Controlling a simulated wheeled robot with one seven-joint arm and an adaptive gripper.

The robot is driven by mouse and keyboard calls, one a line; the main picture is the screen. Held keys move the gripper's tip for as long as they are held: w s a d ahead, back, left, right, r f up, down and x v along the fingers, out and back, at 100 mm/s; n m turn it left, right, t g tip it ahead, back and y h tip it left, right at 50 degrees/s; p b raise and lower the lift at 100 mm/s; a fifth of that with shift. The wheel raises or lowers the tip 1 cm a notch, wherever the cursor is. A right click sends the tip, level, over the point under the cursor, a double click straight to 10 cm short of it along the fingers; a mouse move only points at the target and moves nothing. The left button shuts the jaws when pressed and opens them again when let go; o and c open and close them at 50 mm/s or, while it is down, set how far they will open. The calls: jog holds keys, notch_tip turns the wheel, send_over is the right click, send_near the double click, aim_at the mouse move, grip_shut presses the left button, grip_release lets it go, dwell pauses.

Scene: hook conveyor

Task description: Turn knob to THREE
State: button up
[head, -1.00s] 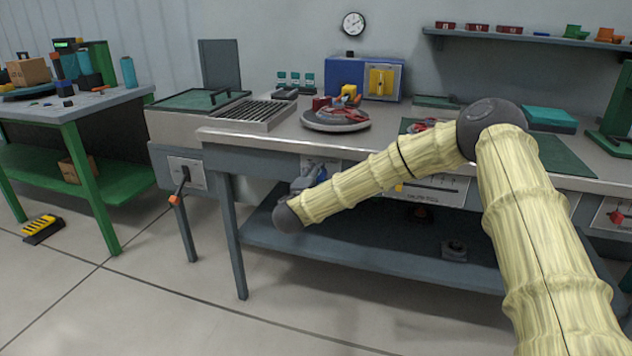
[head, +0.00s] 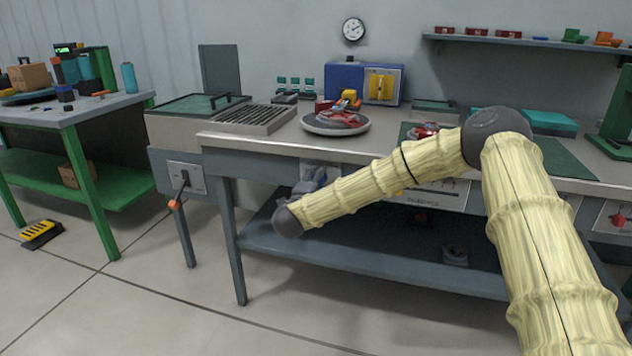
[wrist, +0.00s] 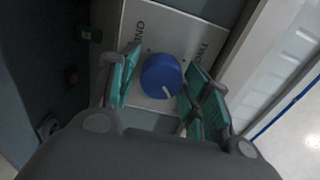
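The blue knob (wrist: 161,76) sits on a white panel (wrist: 150,28) in the wrist view. The words ONE and TWO are readable on the panel, upper left and upper right of the knob; I see no THREE label. A white mark on the knob points to the lower right in the picture. In the head view my gripper (head: 311,181) is partly hidden behind my arm, in front of the bench, and the knob is not visible.
A steel-topped bench (head: 222,136) stands ahead, with a lower shelf (head: 340,252). On top are a round turntable (head: 330,128) with red and yellow parts and a blue box (head: 345,72). A lever panel (head: 187,176) is to the left. The floor in front is open.

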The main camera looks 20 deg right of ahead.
jog(key=shift+o, duration=0.6)
jog(key=shift+a, duration=0.15)
jog(key=v, duration=1.1)
jog(key=shift+s+a, duration=0.2)
jog(key=shift+s, duration=0.15)
